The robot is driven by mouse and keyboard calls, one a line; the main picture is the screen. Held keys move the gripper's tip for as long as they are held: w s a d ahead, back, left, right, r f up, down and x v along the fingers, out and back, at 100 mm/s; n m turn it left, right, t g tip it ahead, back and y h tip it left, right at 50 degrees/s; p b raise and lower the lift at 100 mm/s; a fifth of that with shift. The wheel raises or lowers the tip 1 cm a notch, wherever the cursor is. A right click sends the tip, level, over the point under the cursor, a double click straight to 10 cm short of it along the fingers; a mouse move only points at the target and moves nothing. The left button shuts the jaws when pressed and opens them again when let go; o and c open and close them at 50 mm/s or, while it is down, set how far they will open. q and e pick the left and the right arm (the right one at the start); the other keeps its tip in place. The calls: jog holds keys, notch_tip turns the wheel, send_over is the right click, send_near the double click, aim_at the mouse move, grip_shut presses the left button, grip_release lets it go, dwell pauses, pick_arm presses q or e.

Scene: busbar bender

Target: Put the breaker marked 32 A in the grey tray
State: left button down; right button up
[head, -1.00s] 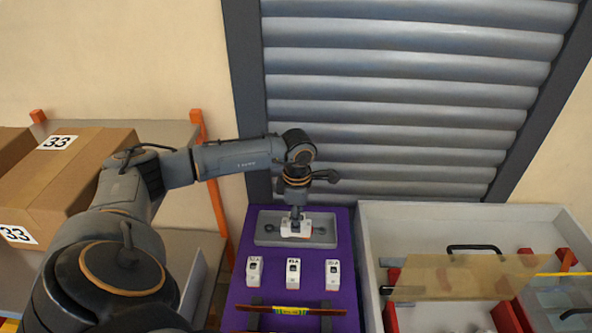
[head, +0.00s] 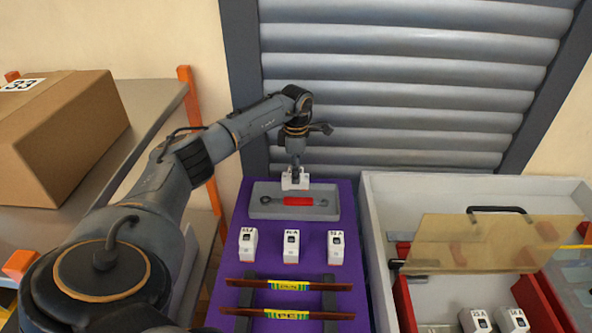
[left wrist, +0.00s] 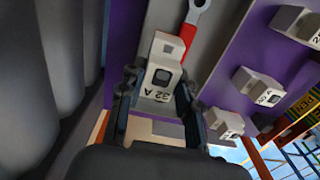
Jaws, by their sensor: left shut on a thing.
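My left gripper (head: 295,171) is shut on a white breaker (head: 295,181), seen against the back edge of the grey tray (head: 327,213) in the head view. In the left wrist view the held breaker (left wrist: 158,72) shows the marking 32 A, upside down, between the fingers (left wrist: 156,98). It appears held above the tray; its exact height is hard to tell. A wrench with a red handle (head: 299,201) lies in the tray. My right gripper is not in view.
Three other white breakers (head: 291,246) stand in a row on the purple surface (head: 265,272) in front of the tray. A grey bin with a clear amber lid (head: 470,243) is at the right, a cardboard box (head: 60,140) at the left.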

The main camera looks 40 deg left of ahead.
pick_arm(q)
jog(key=shift+w+a+f, duration=0.15)
jog(key=shift+f, duration=0.15)
notch_tip(320, 180, down, 3)
jog(key=b, duration=0.3)
jog(key=shift+w+f, duration=0.1)
jog(key=shift+f, duration=0.1)
jog(key=shift+a+r, duration=0.1)
jog(key=c, duration=0.9)
grip_release()
jog(key=shift+f, duration=0.2)
jog(key=shift+c, duration=0.2)
